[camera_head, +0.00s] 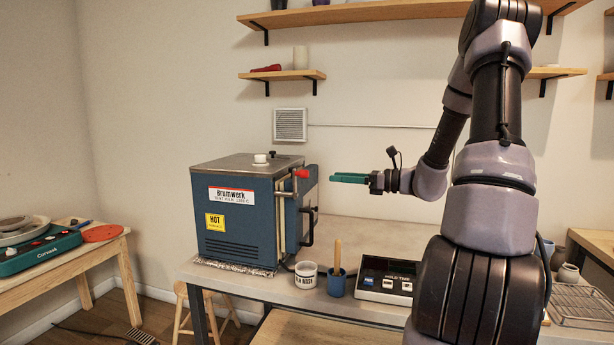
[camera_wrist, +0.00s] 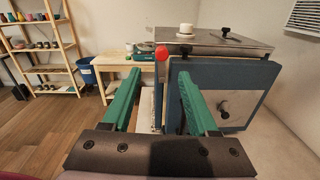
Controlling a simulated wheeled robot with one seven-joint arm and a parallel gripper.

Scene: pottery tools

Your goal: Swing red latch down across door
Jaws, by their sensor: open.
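The blue kiln (camera_head: 234,231) stands on the table with its door (camera_head: 309,195) on the right side. The door also shows in the wrist view (camera_wrist: 240,80). The red latch knob (camera_head: 302,173) sits on a metal arm near the top of the kiln's front edge. In the wrist view the red knob (camera_wrist: 162,52) appears between and beyond the fingertips. My gripper (camera_head: 350,178) is right of the knob, at about its height in the picture, and apart from it. Its green fingers (camera_wrist: 157,88) are open and empty. The latch's lower part is partly hidden in the wrist view.
A dark door handle (camera_head: 309,227) juts out to the right. The air between gripper and knob is clear.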

